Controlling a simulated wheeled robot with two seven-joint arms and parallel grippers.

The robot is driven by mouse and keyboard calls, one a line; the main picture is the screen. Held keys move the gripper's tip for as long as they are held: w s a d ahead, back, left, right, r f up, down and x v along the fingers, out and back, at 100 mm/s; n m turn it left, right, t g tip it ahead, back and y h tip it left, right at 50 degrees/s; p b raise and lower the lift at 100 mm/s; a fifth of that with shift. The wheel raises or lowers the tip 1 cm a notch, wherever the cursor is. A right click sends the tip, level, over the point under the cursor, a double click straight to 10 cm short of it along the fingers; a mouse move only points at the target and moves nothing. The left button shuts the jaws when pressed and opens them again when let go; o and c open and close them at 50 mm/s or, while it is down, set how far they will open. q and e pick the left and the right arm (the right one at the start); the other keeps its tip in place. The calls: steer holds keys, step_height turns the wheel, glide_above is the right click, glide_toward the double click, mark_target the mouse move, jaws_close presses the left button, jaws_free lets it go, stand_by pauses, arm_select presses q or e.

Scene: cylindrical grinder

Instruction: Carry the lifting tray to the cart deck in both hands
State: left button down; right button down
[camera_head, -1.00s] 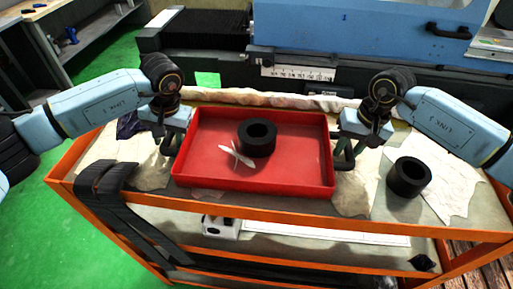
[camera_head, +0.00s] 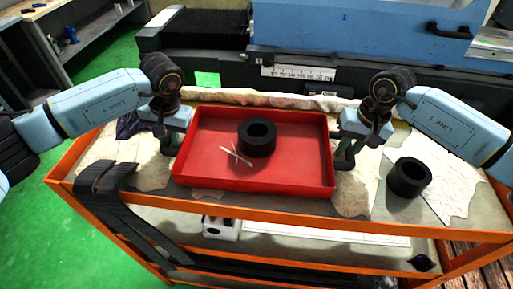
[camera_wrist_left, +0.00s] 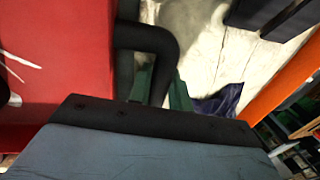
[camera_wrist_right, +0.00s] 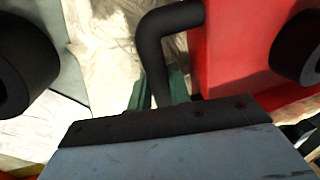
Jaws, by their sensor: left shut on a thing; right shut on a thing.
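The red lifting tray (camera_head: 215,178) is over the orange cart's upper deck (camera_head: 150,160), roughly level; I cannot tell whether it touches the deck. A black ring (camera_head: 257,148) and thin white strips (camera_head: 236,157) lie inside it. My left gripper (camera_head: 169,147) is shut on the tray's left handle, a dark bent bar that shows in the left wrist view (camera_wrist_left: 155,42). My right gripper (camera_head: 346,155) is shut on the right handle, which shows in the right wrist view (camera_wrist_right: 155,45). The fingertips are mostly hidden by my wrists.
A second black ring (camera_head: 408,177) stands on the deck right of the tray. Crumpled cloths and paper (camera_head: 452,180) cover parts of the deck. Black straps (camera_head: 105,185) hang over the front left rim. The blue grinder (camera_head: 360,35) stands behind the cart.

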arm_select(q)
steer(key=shift+w+r, duration=0.1)
steer(key=shift+r, duration=0.2)
arm_select(e)
steer(key=shift+w+r, duration=0.1)
steer(key=shift+r, duration=0.25)
